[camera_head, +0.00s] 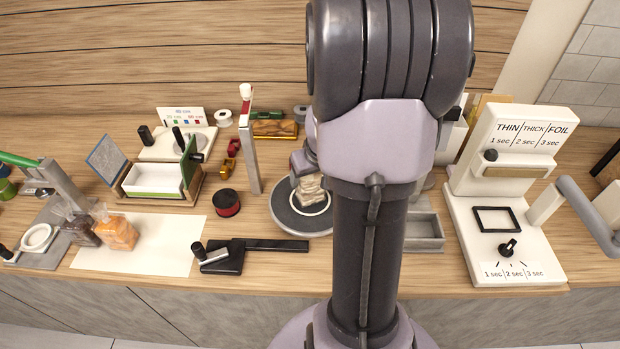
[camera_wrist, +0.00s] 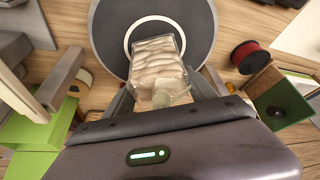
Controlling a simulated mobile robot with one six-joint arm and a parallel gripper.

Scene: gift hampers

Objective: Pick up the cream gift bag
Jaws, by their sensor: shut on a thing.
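The cream gift bag (camera_wrist: 158,62) is a clear pouch with cream-coloured contents, in the upper middle of the wrist view. My gripper (camera_wrist: 161,92) is shut on it, with one finger on each side. Behind the bag in that view is a round dark grey plate with a white ring (camera_wrist: 108,40). In the head view the bag (camera_head: 312,194) shows beside my arm, over the plate (camera_head: 288,219). My arm hides most of the gripper there. I cannot tell whether the bag still touches the plate.
A red-and-black spool (camera_head: 227,203) and a black tool with a long bar (camera_head: 250,246) lie left of the plate. A metal post (camera_head: 249,155) stands close behind it. A grey tray (camera_head: 424,232) and a white sealer (camera_head: 505,238) are on the right. Orange (camera_head: 115,232) and dark (camera_head: 80,226) bags lie left.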

